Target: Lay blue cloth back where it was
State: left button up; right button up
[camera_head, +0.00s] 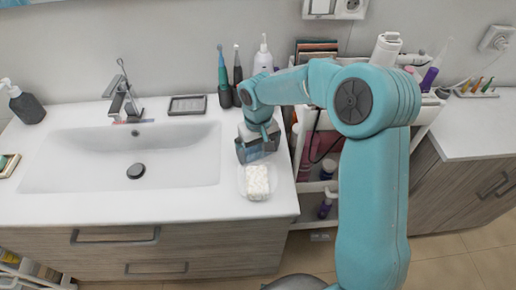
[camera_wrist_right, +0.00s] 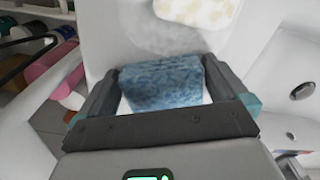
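The blue cloth (camera_wrist_right: 162,84) lies as a folded, mottled bundle between the fingers of my right gripper (camera_wrist_right: 160,70) in the right wrist view. The fingers stand wide apart, one at each end of the cloth, with slivers of white surface showing beside it. In the head view the right gripper (camera_head: 258,147) points down at the right end of the white counter (camera_head: 225,205), and the blue cloth is mostly hidden by it. My left gripper is not in view.
A cream patterned soap or sponge (camera_head: 257,183) sits on a clear dish just in front of the right gripper. The sink basin (camera_head: 110,160) is to the left. Toothbrushes in a holder (camera_head: 225,95) stand behind. A crowded cart (camera_head: 330,160) is close on the right.

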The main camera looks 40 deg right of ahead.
aim_at(258, 149)
jog(key=shift+r+p, duration=0.3)
jog(key=shift+r, duration=0.1)
notch_tip(258, 149, up, 12)
jog(key=shift+f, duration=0.15)
dwell(0.3)
